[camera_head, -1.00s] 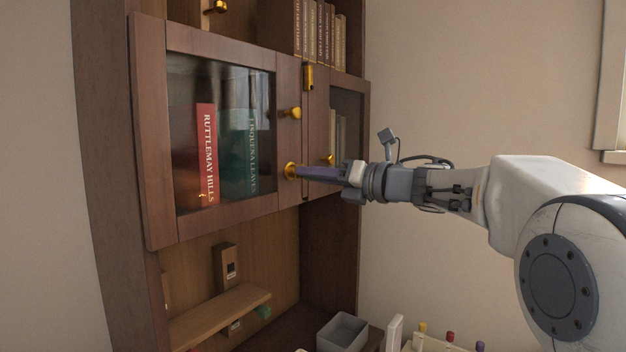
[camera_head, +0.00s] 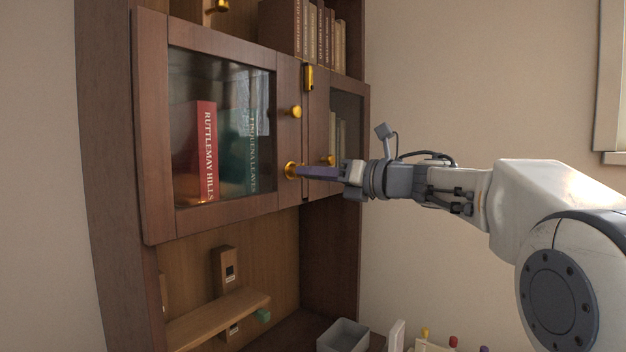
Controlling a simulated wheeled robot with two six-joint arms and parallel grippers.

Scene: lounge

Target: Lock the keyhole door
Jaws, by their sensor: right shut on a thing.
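The keyhole door (camera_head: 222,217) is the left glass-fronted wooden door of the cabinet and looks closed. Its gold keyhole (camera_head: 290,171) is low on the right stile, below a gold knob (camera_head: 296,112). My right gripper (camera_head: 338,174) comes in from the right and is shut. A dark, purplish bar-like piece, which looks like the key (camera_head: 315,173), reaches from the gripper to the keyhole. Its tip meets the gold keyhole; how deep it sits is hidden. My left gripper is not in view.
The right door (camera_head: 346,130) has its own gold knob (camera_head: 329,160), close behind my gripper. A gold latch (camera_head: 308,77) sits between the doors. Below are a small wooden shelf (camera_head: 218,318) and a grey bin (camera_head: 343,336).

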